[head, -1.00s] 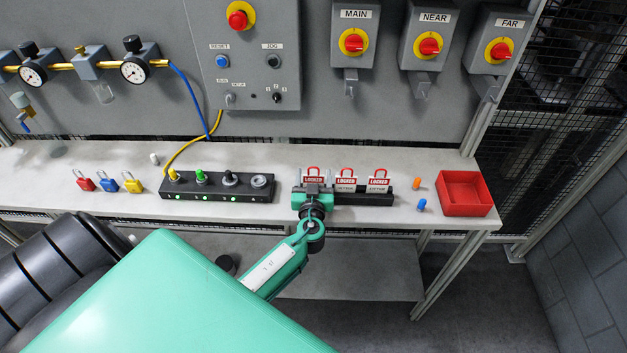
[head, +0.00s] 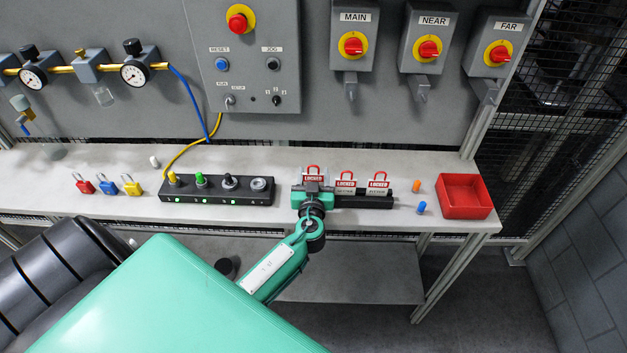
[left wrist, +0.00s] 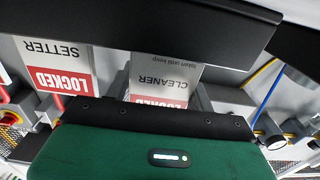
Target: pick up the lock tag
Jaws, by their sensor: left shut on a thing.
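Three red-and-white lock tags stand in a row at a black rack (head: 365,201) on the bench. My left gripper (head: 313,186) is shut on the leftmost lock tag (head: 313,176), whose red loop shows above the jaws. The gripper hides its lower part, so I cannot tell if its foot is clear of the rack. In the left wrist view the held tag (left wrist: 165,80) reads "CLEANER", upside down, between the dark jaws. The neighbouring tag (left wrist: 55,60) there reads "SETTER". The middle tag (head: 345,184) and right tag (head: 378,184) stand free. My right gripper is out of view.
A red tray (head: 466,198) stands at the bench's right end, near orange and blue pegs (head: 421,207). A black button block (head: 217,190) lies left of my gripper, with red, blue and yellow padlocks (head: 108,187) beyond. The switch panel rises behind.

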